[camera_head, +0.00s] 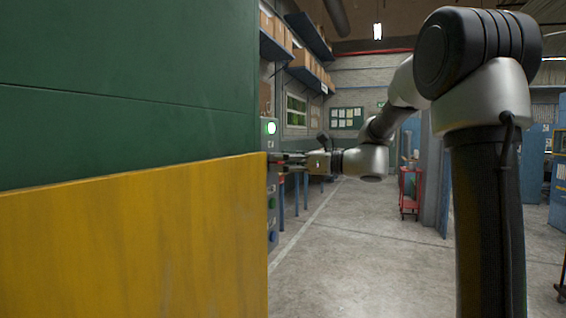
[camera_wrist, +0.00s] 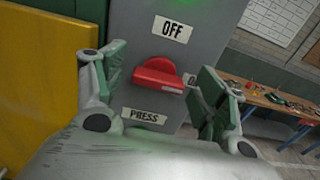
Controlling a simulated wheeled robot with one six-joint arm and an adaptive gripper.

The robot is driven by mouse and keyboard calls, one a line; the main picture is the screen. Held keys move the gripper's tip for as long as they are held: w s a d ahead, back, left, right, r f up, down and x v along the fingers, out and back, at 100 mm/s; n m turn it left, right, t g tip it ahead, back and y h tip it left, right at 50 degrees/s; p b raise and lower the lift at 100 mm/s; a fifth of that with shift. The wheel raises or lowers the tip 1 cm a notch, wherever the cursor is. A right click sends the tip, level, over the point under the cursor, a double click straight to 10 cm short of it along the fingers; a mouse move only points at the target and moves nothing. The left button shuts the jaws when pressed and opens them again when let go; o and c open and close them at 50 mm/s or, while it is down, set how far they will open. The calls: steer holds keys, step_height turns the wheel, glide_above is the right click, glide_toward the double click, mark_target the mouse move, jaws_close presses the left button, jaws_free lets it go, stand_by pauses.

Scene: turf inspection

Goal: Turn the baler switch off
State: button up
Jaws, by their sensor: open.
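The baler switch is a red rotary handle (camera_wrist: 158,76) on a grey control panel (camera_wrist: 213,15) in the wrist view. An "OFF" label is above it, a partly hidden label starting with "O" is at its right, and a "PRESS" label is below. The handle's narrow end points right, slightly downward, toward the partly hidden label. My gripper (camera_wrist: 158,78) is open, with one finger on each side of the handle; I cannot tell whether they touch it. In the head view my gripper (camera_head: 283,163) is at the panel's edge (camera_head: 271,180), and the handle is hard to make out.
A lit green lamp (camera_head: 270,128) is at the panel's top, with green and blue buttons lower down. A large green and yellow machine wall (camera_head: 130,235) fills the left. A workbench (camera_wrist: 270,100) stands behind at right. A red cart (camera_head: 410,190) is farther back. The middle floor is clear.

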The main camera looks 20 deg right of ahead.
steer(key=c, duration=1)
steer(key=shift+n, duration=0.3)
steer(key=shift+s+a+f+n, duration=0.1)
steer(key=shift+f+n, duration=0.05)
steer(key=shift+n, duration=4.15)
steer(key=shift+s+a+f+n, duration=0.1)
steer(key=shift+n, duration=4.2)
